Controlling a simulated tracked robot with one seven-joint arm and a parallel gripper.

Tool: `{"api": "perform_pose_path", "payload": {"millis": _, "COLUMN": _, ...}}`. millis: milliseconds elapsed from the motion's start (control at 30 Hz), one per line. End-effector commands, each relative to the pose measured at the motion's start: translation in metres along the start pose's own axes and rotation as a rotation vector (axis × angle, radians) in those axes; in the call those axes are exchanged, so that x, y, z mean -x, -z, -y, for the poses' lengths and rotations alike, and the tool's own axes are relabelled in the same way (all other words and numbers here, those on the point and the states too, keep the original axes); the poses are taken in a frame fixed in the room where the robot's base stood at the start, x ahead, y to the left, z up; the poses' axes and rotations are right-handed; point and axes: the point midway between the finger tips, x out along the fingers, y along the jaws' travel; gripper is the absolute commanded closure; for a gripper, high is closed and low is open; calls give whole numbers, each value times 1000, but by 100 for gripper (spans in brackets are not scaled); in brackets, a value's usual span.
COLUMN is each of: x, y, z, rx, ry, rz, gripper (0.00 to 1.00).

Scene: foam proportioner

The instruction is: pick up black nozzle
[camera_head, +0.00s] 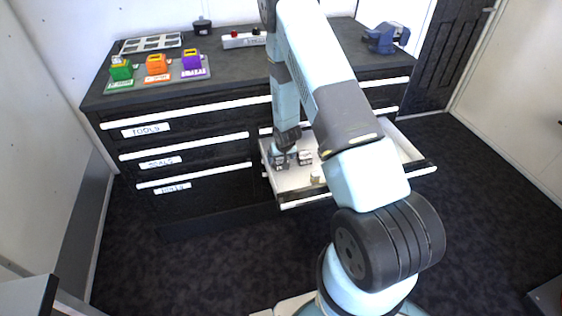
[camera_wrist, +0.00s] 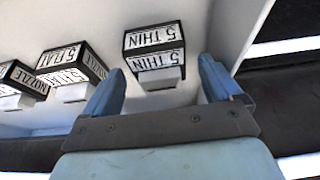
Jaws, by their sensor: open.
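A black nozzle (camera_wrist: 153,40) with white labels reading "5 THIN" and a pale tip lies in the open white drawer (camera_head: 292,182). In the wrist view it sits between and a little beyond my gripper's fingertips (camera_wrist: 160,68), not touching either finger as far as I can see. A second black nozzle (camera_wrist: 72,72), labelled "5 FLAT", lies to its left, close to the left finger. A third (camera_wrist: 20,82) is at the left edge, partly cut off. In the head view my gripper (camera_head: 284,149) reaches down into the drawer's left part, open and empty.
The drawer's side wall (camera_wrist: 236,30) stands close beside my right finger. A small beige item (camera_head: 316,176) lies near the drawer front. The black cabinet top (camera_head: 225,75) holds coloured blocks (camera_head: 157,66) on a tray and a blue vise (camera_head: 386,38).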

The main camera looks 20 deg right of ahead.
Motion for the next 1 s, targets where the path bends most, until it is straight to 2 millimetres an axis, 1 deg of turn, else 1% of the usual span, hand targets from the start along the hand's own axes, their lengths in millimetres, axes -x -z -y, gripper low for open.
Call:
{"api": "perform_pose_path", "payload": {"millis": 133, "x": -7, "y": 0, "z": 0, "rx": 0, "ry": 0, "rz": -1, "gripper": 8}}
{"api": "perform_pose_path", "payload": {"millis": 367, "x": -8, "y": 0, "z": 0, "rx": 0, "ry": 0, "rz": -1, "gripper": 9}}
{"api": "perform_pose_path", "payload": {"millis": 1000, "x": -7, "y": 0, "z": 0, "rx": 0, "ry": 0, "rz": -1, "gripper": 71}}
